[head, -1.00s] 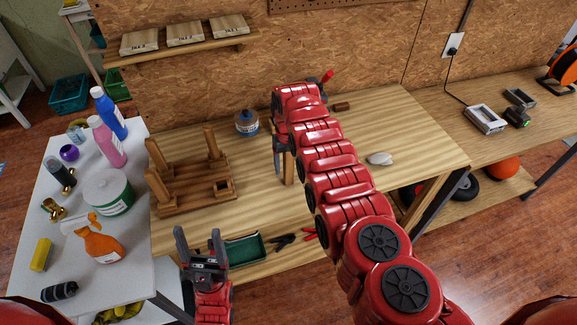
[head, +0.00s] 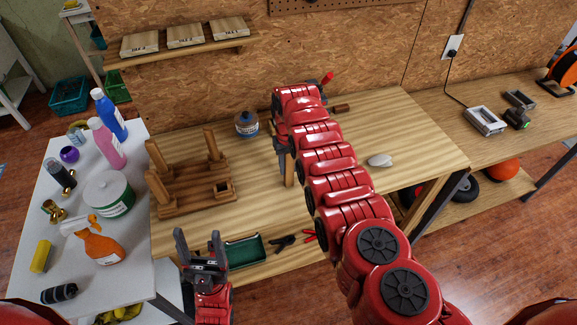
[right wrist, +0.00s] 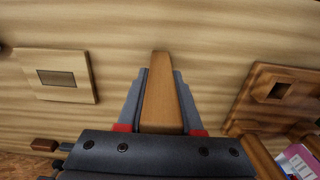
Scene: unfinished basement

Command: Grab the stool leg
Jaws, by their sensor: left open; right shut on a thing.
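The stool leg (head: 289,172) is a light-brown wooden bar standing upright on the workbench, partly covered by my right arm in the head view. In the right wrist view the leg (right wrist: 161,95) lies between the two dark fingers. My right gripper (head: 286,157) is shut on it, with a finger against each side. My left gripper (head: 203,250) is open and empty, fingers up, near the bench's front edge. The stool (head: 195,197), a brown wooden frame with several upright legs, rests on the bench left of the right gripper. Its edge also shows in the right wrist view (right wrist: 262,90).
A glue jar (head: 246,123) stands behind the stool. A green tray (head: 244,250) and pliers (head: 283,242) lie at the bench front. A white table (head: 130,262) with bottles and a tub stands left. A pale oval object (head: 380,160) lies right of my right arm.

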